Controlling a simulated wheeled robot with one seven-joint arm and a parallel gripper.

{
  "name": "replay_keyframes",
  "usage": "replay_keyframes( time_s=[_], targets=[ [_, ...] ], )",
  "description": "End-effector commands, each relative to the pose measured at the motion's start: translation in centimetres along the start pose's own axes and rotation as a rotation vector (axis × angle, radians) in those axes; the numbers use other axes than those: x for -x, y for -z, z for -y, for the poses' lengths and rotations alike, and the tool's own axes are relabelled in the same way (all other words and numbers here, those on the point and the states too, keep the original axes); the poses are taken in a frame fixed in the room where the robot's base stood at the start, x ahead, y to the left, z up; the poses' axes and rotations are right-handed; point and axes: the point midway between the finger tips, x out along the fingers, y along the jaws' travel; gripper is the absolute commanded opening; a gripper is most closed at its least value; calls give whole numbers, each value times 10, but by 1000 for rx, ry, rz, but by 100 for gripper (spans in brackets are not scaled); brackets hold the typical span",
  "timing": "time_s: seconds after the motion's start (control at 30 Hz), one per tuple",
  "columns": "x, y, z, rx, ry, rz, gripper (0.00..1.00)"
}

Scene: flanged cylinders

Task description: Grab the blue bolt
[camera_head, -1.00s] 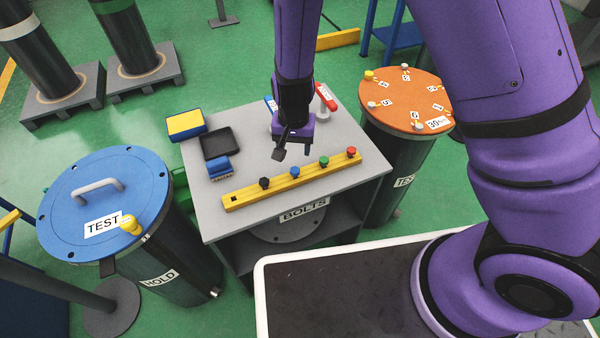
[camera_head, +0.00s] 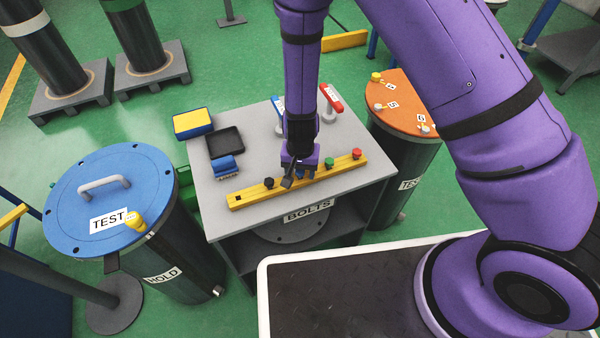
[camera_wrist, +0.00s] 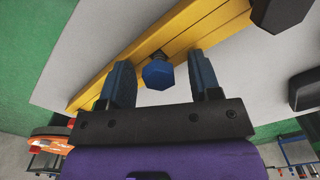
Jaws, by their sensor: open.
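The blue bolt (camera_wrist: 158,75) stands in the yellow bar (camera_wrist: 125,67), with its hexagonal head up, in the wrist view. My gripper (camera_wrist: 161,82) is open, with one finger to each side of the blue bolt, the head nearer the left finger. In the head view my gripper (camera_head: 298,180) is low over the middle of the yellow bar (camera_head: 240,200) and largely hides the blue bolt. Whether the fingers touch the bolt cannot be told.
On the bar, a black bolt (camera_head: 269,183) is left of my gripper, and a green bolt (camera_head: 329,162) and a red bolt (camera_head: 356,153) are right. A black tray (camera_head: 226,142), a yellow-blue box (camera_head: 193,123) and a blue item (camera_head: 226,168) lie on the grey table (camera_head: 255,125).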

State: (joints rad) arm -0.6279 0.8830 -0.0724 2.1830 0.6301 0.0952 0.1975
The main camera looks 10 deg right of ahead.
Motion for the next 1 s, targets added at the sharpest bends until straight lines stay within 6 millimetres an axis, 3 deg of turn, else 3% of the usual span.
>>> replay_keyframes(
  time_s=[0.17,0.4,0.77,1.0],
  targets=[
    [0,0,0,0,0,0,57],
    [0,0,0,0,0,0,3],
    [3,0,0,1,0,0,3],
    [21,0,1,1,2,-2,3]
  ],
)
